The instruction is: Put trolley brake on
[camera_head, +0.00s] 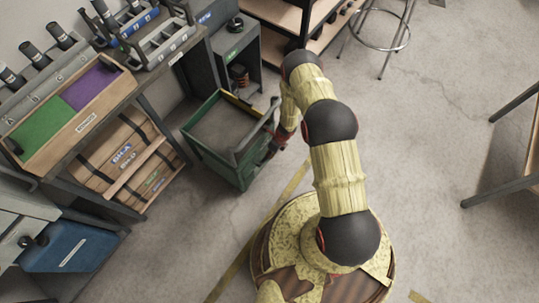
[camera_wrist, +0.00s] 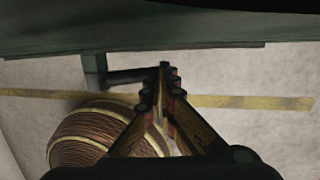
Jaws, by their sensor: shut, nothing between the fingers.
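The trolley (camera_head: 232,172) is a green open-topped box with a grey push bar (camera_head: 256,130) along its right end. My gripper (camera_head: 269,152) is low beside that right end, partly hidden by the wrist. In the wrist view my gripper (camera_wrist: 163,70) is shut and empty, its fingertips together. A green edge of the trolley (camera_wrist: 190,35) crosses the top there. A short post hangs below it, with a dark horizontal bar (camera_wrist: 135,76), perhaps the brake lever, reaching to the fingertips. I cannot tell whether they touch. The brake is not clearly visible in the head view.
A workbench with a green and purple tray (camera_head: 75,115) stands left of the trolley. A grey cabinet (camera_head: 236,55) is behind it, and a stool (camera_head: 380,35) stands at the back. A table (camera_head: 505,170) is far right. The floor between is clear, with yellow lines.

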